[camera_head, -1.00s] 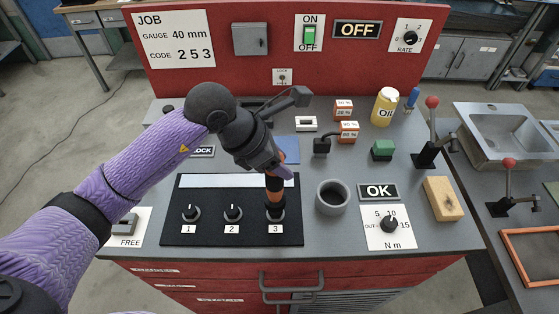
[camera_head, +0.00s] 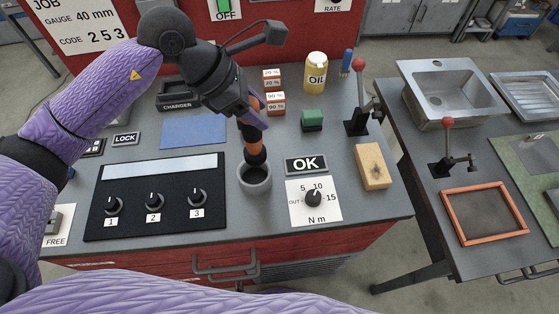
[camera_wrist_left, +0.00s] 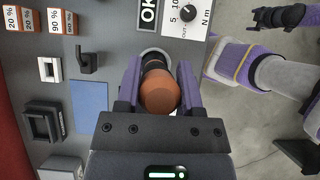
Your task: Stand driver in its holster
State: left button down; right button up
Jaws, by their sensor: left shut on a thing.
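The driver (camera_head: 252,136) is orange and black and stands roughly upright in my left gripper (camera_head: 255,110). The purple fingers are shut on its orange handle, which shows end-on in the left wrist view (camera_wrist_left: 160,93). The holster (camera_head: 254,182) is a grey round cup on the bench, left of the OK sign. The driver's black lower end overlaps the cup's mouth in the head view. How deep it reaches inside is hidden. In the left wrist view, the driver hides much of the cup's pale rim.
A black panel (camera_head: 107,223) with three knobs lies left of the holster. The OK sign (camera_head: 306,165), torque dial (camera_head: 314,198) and wooden block (camera_head: 373,166) are to the right.

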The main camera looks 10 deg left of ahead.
aim_at(263, 150)
pick_arm(q)
jog(key=f, duration=0.9)
jog(key=shift+s+a, duration=0.2)
jog(key=shift+a, duration=0.15)
pick_arm(e)
jog(key=shift+s+a+f, duration=0.1)
jog(key=shift+s+a, duration=0.2)
jog(key=shift+a, duration=0.6)
pick_arm(q)
jog(key=shift+f, duration=0.1)
jog(key=shift+c, duration=1.2)
grip_release()
pick_arm(e)
jog(key=shift+d+f, duration=0.1)
jog(key=shift+d, duration=0.3)
